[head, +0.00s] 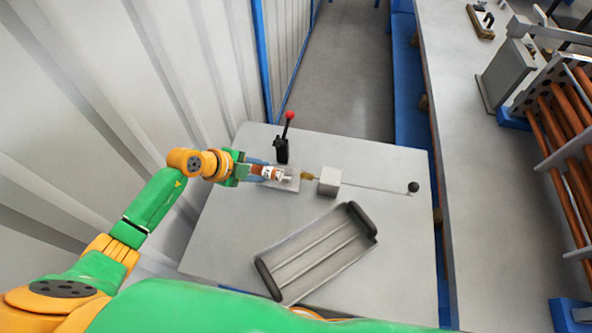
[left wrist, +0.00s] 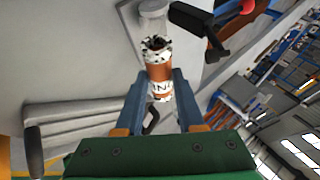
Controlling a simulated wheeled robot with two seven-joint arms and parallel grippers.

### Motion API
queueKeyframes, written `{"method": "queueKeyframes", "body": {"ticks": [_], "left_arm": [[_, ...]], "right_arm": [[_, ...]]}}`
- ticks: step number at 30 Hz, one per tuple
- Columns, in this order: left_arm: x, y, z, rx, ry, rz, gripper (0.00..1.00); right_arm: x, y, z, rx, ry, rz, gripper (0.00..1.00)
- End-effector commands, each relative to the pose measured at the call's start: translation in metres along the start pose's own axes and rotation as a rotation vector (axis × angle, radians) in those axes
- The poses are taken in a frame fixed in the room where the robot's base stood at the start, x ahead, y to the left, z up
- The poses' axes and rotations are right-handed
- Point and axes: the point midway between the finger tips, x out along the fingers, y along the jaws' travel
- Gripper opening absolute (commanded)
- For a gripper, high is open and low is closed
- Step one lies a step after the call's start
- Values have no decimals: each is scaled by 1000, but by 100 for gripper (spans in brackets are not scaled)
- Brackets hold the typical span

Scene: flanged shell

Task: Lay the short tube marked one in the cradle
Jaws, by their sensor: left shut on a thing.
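My left gripper (head: 258,172) reaches in from the left over the light table. It is shut on a short copper-coloured tube (head: 268,173) with white bands. In the left wrist view the tube (left wrist: 160,72) sits between the two blue fingers of the gripper (left wrist: 160,84). Dark letters show on its white band, but I cannot read the full marking. The tube's far end is at a small pale fixture (head: 287,180); I cannot tell if they touch. A grey ridged tray with dark ends (head: 318,252), possibly the cradle, lies nearer me and is empty. My right gripper is out of view.
A black clamp with a red-knobbed lever (head: 283,148) stands just behind the fixture. A rack of copper tubes (head: 572,115) stands at far right.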

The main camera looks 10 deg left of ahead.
Motion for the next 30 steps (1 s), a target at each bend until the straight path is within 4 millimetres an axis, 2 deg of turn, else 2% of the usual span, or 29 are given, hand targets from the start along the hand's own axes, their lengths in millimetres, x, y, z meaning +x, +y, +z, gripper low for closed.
{"method": "queueKeyframes", "body": {"ticks": [1,5,13,17,19,30], "left_arm": [[-8,0,8,-26,-23,-19,0],[-14,2,21,-63,-55,-53,0],[-13,3,21,-65,-55,-55,0],[-17,1,20,-63,-54,-57,0],[-2,5,22,-62,-52,-59,0],[52,4,26,-61,-52,-58,0]], "right_arm": [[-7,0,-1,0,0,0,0],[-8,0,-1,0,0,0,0],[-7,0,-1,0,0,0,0],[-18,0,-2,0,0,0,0],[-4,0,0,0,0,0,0],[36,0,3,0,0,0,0]]}}
